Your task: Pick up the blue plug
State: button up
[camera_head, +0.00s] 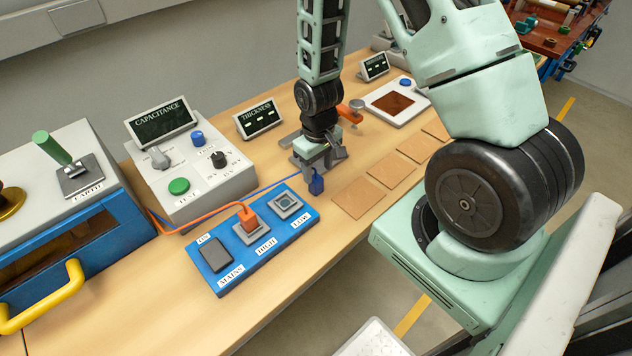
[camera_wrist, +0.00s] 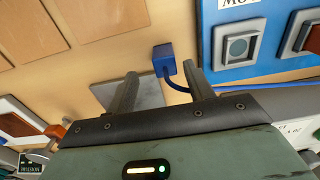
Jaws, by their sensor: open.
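The blue plug (camera_head: 316,186) lies at the bench's working area, just right of the blue socket panel. It also shows in the wrist view as a small dark-blue block (camera_wrist: 163,60), with its blue cable curving toward the right finger. My gripper (camera_head: 324,160) points down beside the plug. In the wrist view its two fingers (camera_wrist: 160,70) are spread, and the plug shows between and slightly beyond their tips, nearer the right finger. I see no contact with the plug. My gripper hides part of the cable in the head view.
The blue panel (camera_head: 222,283) holds an orange plug (camera_head: 249,218) in the HIGH socket; the LOW socket (camera_head: 286,203) is empty. Behind stands the capacitance meter box (camera_head: 215,195). A grey plate (camera_wrist: 150,94) lies below my fingers. Flat tan sheets (camera_head: 358,197) lie to the right.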

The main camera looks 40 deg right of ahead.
aim_at(316, 178)
jog(key=shift+a+f+p, duration=0.2)
jog(key=shift+f+p, duration=0.45)
jog(key=shift+f, duration=0.8)
jog(key=shift+a+f+p, duration=0.15)
jog(key=shift+f+p, duration=0.45)
jog(key=shift+f, duration=0.8)
jog(key=c, duration=1.1)
